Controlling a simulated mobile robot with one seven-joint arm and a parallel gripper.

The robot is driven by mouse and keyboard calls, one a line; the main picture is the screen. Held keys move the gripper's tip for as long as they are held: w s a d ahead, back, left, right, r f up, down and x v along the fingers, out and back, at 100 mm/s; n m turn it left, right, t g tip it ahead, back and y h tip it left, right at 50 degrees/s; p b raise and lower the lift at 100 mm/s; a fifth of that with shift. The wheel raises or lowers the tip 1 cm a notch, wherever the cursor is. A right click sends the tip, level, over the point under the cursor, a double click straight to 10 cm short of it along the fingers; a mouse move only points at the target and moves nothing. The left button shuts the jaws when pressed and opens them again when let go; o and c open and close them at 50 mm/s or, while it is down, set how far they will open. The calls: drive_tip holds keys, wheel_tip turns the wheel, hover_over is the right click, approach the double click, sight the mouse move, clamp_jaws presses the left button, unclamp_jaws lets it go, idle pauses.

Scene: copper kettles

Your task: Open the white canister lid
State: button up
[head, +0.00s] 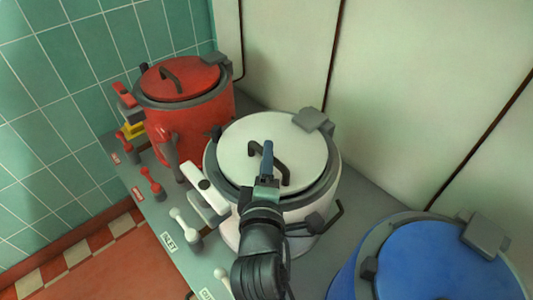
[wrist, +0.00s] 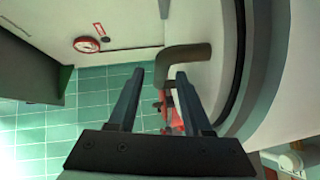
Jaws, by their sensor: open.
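The white canister (head: 235,222) stands in the middle of the head view, between a red and a blue one. Its round white lid (head: 245,140) lies flat on the dark rim, with a grey hinge block (head: 313,120) at the back right. A dark bent handle (head: 283,168) rises from the lid. My gripper (head: 267,152) is over the lid beside the handle, its fingers apart. In the wrist view, the handle (wrist: 185,54) reaches across beyond the open fingertips (wrist: 160,74), its bent end lined up with the gap. I cannot tell whether they touch.
A red canister (head: 190,125) stands at the back left and a blue one (head: 440,270) at the front right. Levers, including a white one (head: 186,222), line the grey counter (head: 150,205). A pale panelled wall (head: 430,90) stands close behind.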

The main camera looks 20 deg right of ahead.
drive_tip(key=shift+x, duration=1.05)
clamp_jaws()
idle(0.7)
